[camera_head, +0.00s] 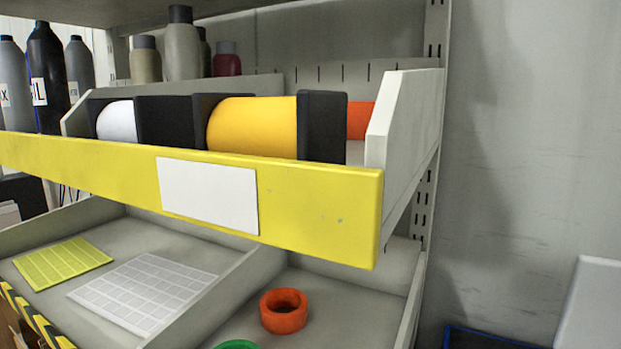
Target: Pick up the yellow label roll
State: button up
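The yellow label roll (252,126) lies on its side in the upper shelf bin, between black upright end pieces or dividers (322,127). Its lower part is hidden behind the bin's yellow front lip (310,205). A white roll (117,122) lies to its left, and an orange-red roll (359,120) shows partly behind the right black piece. My gripper is not in this view.
The lower tray (262,262) holds an orange ring (283,311), part of a green ring (237,345), a yellow-green label sheet (62,263) and a white one (142,292). Bottles (182,45) stand behind the bin. A grey side wall (407,115) bounds the bin at right.

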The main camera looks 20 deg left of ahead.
aim_at(312, 125)
jog(key=u, duration=1.75)
